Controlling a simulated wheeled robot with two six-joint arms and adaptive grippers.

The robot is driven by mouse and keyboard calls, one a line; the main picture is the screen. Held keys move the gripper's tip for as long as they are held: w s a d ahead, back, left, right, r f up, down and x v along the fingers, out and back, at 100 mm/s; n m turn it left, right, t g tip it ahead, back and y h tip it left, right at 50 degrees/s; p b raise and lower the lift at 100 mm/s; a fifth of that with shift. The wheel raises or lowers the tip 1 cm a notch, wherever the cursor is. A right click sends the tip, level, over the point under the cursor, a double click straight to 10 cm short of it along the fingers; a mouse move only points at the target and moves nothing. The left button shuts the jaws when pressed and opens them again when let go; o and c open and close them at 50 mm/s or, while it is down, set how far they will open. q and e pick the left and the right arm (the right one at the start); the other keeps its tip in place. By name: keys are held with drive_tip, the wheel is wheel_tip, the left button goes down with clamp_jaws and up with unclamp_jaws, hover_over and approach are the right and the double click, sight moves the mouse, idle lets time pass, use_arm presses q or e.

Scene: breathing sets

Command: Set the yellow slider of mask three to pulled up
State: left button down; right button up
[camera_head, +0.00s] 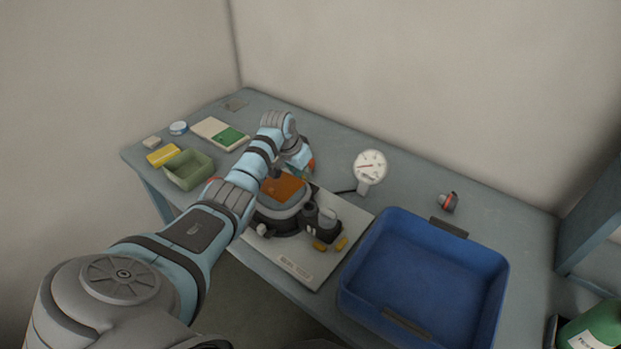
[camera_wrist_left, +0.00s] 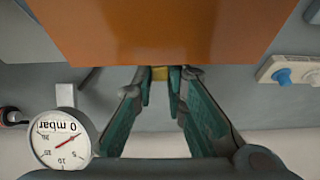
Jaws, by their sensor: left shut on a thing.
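A grey breathing mask with an orange face (camera_head: 287,188) sits on a pale board (camera_head: 300,262). In the left wrist view the orange panel (camera_wrist_left: 160,28) fills the top. My left gripper (camera_head: 303,172) is at the far side of the mask, partly hidden by my own arm. In the left wrist view its teal fingers (camera_wrist_left: 160,86) close on a small yellow piece, the slider (camera_wrist_left: 160,73), just below the orange panel's edge. Most of the slider is hidden, so its position is unclear. No mask number is readable. My right gripper is not in view.
A round gauge (camera_head: 369,166) stands behind the board. A blue crate (camera_head: 390,219) is at the right. A green tray (camera_head: 188,169), a yellow block (camera_head: 163,156) and a green-white booklet (camera_head: 219,133) lie at the left. Two small yellow pieces (camera_head: 330,244) lie on the board.

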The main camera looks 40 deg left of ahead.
use_arm(q)
drive_tip(key=c, duration=1.6)
unclamp_jaws()
drive_tip(key=shift+r, duration=0.15)
drive_tip(key=v, duration=1.1)
drive_tip(key=shift+s+r, duration=0.2)
drive_tip(key=shift+r, duration=0.15)
